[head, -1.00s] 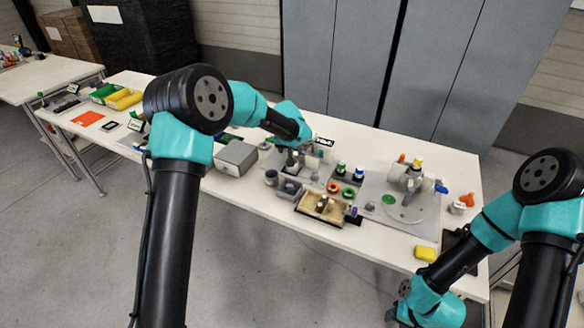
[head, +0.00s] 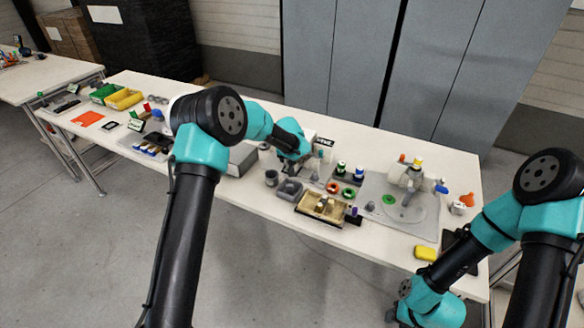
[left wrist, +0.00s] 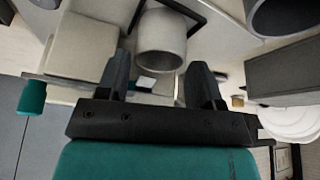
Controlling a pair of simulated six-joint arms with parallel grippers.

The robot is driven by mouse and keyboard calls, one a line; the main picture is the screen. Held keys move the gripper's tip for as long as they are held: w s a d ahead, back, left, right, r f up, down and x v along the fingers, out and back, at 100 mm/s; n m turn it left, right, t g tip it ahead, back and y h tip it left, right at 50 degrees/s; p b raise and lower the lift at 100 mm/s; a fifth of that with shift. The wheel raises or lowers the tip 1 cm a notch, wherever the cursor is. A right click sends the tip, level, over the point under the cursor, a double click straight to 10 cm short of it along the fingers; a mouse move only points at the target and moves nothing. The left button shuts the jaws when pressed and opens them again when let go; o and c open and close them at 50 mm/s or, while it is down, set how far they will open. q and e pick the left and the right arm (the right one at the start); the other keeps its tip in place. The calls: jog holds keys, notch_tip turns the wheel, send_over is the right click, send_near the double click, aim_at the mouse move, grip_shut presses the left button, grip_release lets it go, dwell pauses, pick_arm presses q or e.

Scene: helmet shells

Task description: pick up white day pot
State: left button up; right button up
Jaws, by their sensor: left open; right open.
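In the left wrist view, a pale off-white round pot (left wrist: 161,42) lies just beyond and between the fingers of my left gripper (left wrist: 158,72). The gripper is open, and a gap shows between the pot and each finger. I take it to be the white day pot, but no label is readable. In the head view my left arm comes down over the back middle of the table, and its wrist hides the pot and the fingertips. My right gripper (head: 412,312) is low at the right, beside the table's front edge, away from the pots.
A wooden tray (head: 304,208) and a grey holder (head: 288,190) stand in front of the left wrist. A dark grey cup (head: 271,178) is close by. Coloured bottles and a grey board (head: 428,228) lie to the right, with a yellow sponge (head: 425,253) at the front edge.

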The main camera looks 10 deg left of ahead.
pick_arm(q)
jog(key=shift+x, duration=1.3)
jog(key=shift+c, duration=0.2)
jog(key=c, duration=0.5)
